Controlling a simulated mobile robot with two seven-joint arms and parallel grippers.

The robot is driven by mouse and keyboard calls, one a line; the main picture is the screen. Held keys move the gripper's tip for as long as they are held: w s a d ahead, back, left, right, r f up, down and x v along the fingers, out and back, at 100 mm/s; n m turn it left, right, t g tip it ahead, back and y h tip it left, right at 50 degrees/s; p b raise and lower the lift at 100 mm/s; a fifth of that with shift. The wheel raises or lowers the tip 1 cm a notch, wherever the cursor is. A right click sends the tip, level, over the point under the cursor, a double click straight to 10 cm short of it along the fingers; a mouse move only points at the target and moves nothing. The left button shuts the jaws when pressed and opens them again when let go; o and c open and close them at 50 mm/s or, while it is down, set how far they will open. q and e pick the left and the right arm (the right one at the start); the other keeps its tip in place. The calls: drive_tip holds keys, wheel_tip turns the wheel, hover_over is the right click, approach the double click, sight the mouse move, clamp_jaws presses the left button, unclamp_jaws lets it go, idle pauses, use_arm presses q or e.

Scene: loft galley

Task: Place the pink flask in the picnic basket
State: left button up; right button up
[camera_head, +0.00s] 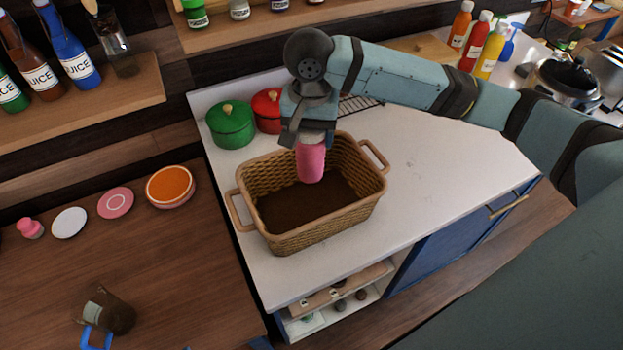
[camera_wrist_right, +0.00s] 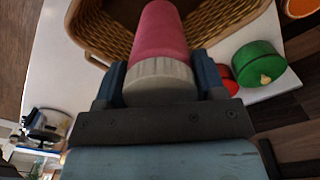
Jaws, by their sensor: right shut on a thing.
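The pink flask (camera_head: 311,163) hangs upright below my right gripper (camera_head: 307,138), which is shut on its pale cap end. The picnic basket (camera_head: 318,234) is tan wicker with two side handles and stands on the white counter. In the head view the flask is over the basket's opening, near its back wall; I cannot tell how far its lower end is below the rim. The right wrist view shows the flask (camera_wrist_right: 158,35) between the two fingers (camera_wrist_right: 160,82), with the basket (camera_wrist_right: 222,18) beyond it. The basket looks empty inside. My left gripper is not in view.
A green pot (camera_head: 231,125) and a red pot (camera_head: 267,110) stand close behind the basket, beside a dark wire rack (camera_head: 358,105). The white counter (camera_head: 440,180) is clear to the right. A wooden table (camera_head: 150,245) with dishes lies at left. Shelves with bottles are above.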

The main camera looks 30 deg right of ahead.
sight(310, 176)
wheel_tip(310, 176, down, 13)
drive_tip(key=shift+p, duration=0.4)
drive_tip(key=shift+f, duration=0.15)
drive_tip(key=o, duration=1.3)
drive_tip(key=shift+f, duration=0.1)
drive_tip(key=shift+o, duration=0.2)
drive_tip(key=shift+r, duration=0.3)
wheel_tip(310, 176, up, 12)
drive_tip(key=shift+f+b, duration=0.1)
drive_tip(key=shift+b, duration=0.5)
